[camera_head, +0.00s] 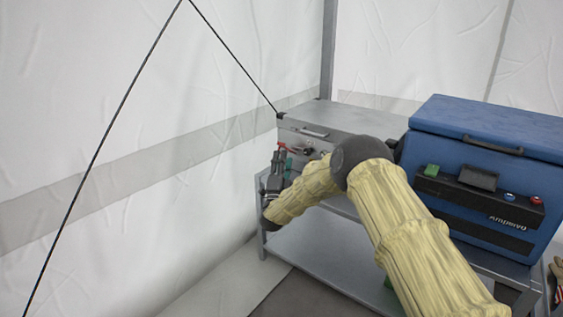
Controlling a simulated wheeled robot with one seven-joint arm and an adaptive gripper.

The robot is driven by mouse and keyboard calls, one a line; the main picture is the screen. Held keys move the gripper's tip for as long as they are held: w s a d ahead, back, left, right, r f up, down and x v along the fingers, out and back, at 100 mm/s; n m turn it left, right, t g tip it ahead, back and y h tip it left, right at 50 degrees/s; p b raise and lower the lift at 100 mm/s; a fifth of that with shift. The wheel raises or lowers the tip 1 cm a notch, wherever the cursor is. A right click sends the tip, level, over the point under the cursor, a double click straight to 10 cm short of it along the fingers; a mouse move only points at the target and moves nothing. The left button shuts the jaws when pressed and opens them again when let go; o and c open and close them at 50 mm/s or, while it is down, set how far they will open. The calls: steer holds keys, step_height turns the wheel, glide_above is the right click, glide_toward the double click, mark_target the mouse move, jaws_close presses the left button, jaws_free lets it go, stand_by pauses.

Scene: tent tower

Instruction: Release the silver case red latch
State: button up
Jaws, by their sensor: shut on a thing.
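The silver case (345,119) stands closed on the grey metal table (320,248), at its left end. Its front face carries a handle and small fittings. The red latch (291,149) shows as a small red bit low on the front, near the left end. My gripper (281,154) is at that front left part, its fingers pointing up. It is shut, seemingly on the red latch; the contact is too small to see clearly. A small green part (289,163) shows beside the fingers. My arm hides the case's lower right front.
A blue box (487,135) with a black handle, a green switch and red and blue knobs stands right of the case, close to my arm. White tent walls and a grey pole (328,50) are behind. A black cord runs above the case's left corner.

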steer(key=shift+d+f, duration=0.1)
steer(key=shift+d, duration=0.15)
steer(key=v, duration=1.2)
steer(key=shift+a, duration=0.2)
